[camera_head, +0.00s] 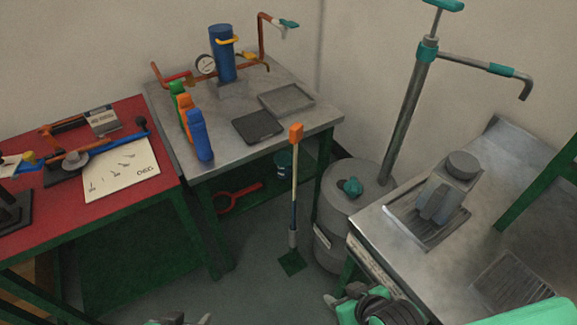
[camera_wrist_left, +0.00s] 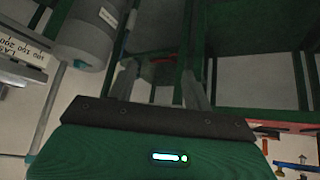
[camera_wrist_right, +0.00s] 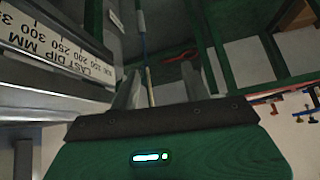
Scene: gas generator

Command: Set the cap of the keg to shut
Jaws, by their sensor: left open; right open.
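The grey keg (camera_head: 333,246) stands on the floor between the two metal tables. Its small teal cap (camera_head: 349,187) sits on the keg's top, left of the tall pump pipe. At this size I cannot tell whether the cap is open or shut. My left gripper (camera_head: 182,320) is at the bottom edge of the head view, well left of and nearer than the keg. It is open and empty in the left wrist view (camera_wrist_left: 160,85), where the keg's side (camera_wrist_left: 88,32) shows upper left. My right gripper (camera_head: 343,295) is open and empty, below the keg and apart from it.
A metal table (camera_head: 385,240) with a grey device (camera_head: 448,190) stands right of the keg. The pump pipe (camera_head: 405,120) rises beside the cap. A broom (camera_head: 294,190) stands just left of the keg. Another metal table (camera_head: 290,128) with bottles and a red table (camera_head: 105,200) are left.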

